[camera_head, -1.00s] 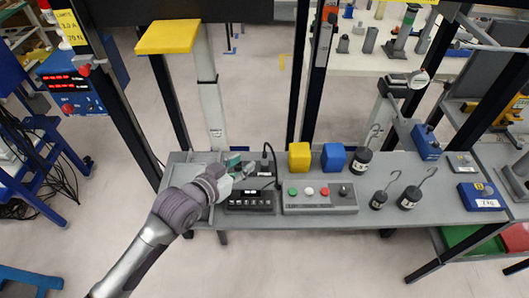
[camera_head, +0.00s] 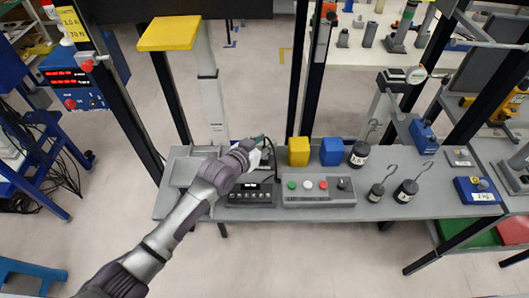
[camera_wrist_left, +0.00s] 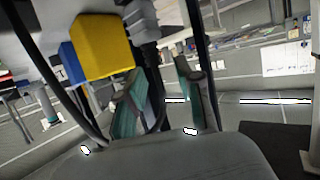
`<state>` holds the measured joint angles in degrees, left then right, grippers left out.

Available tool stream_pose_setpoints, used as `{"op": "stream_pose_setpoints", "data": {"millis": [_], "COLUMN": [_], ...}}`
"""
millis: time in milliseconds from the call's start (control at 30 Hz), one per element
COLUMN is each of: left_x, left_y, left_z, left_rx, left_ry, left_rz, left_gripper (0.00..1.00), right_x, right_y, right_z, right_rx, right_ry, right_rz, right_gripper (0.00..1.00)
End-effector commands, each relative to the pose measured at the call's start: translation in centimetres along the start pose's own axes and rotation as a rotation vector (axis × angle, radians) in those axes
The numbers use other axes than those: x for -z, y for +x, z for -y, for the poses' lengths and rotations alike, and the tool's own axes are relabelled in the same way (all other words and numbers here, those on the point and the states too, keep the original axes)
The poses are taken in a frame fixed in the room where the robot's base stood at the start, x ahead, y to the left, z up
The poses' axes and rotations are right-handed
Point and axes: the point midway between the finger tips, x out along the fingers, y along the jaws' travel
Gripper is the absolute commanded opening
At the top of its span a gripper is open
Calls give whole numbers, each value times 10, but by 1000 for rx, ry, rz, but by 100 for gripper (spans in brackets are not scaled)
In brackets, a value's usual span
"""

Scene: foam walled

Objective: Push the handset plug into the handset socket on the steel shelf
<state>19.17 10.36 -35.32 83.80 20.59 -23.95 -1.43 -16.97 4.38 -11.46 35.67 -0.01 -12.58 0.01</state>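The steel shelf (camera_head: 385,209) is a grey bench top across the head view. A dark cable (camera_head: 272,150) arcs up beside my left gripper (camera_head: 260,154), behind the black keypad unit (camera_head: 250,194). In the wrist view my left gripper (camera_wrist_left: 158,88) has its two teal fingers apart. A dark upright piece with a cable (camera_wrist_left: 154,75) shows in the gap between them, perhaps the handset plug. I cannot tell whether the fingers touch it. The handset socket cannot be made out; my gripper hides much of that area. My right gripper is not in view.
A yellow block (camera_head: 299,151) and a blue block (camera_head: 332,151) stand right of the gripper. A grey button box (camera_head: 319,191) lies in front of them. Several black hooked weights (camera_head: 406,190) stand farther right. Black uprights (camera_head: 318,80) rise behind the shelf.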

Motion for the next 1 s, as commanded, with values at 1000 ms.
{"op": "stream_pose_setpoints", "data": {"millis": [1000], "left_x": [9], "left_y": [-2], "left_z": [0], "left_rx": [0], "left_ry": [1], "left_rz": [-2], "left_gripper": [0], "right_x": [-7], "right_y": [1], "right_z": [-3], "right_rx": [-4], "right_ry": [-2], "right_rz": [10], "right_gripper": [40]}}
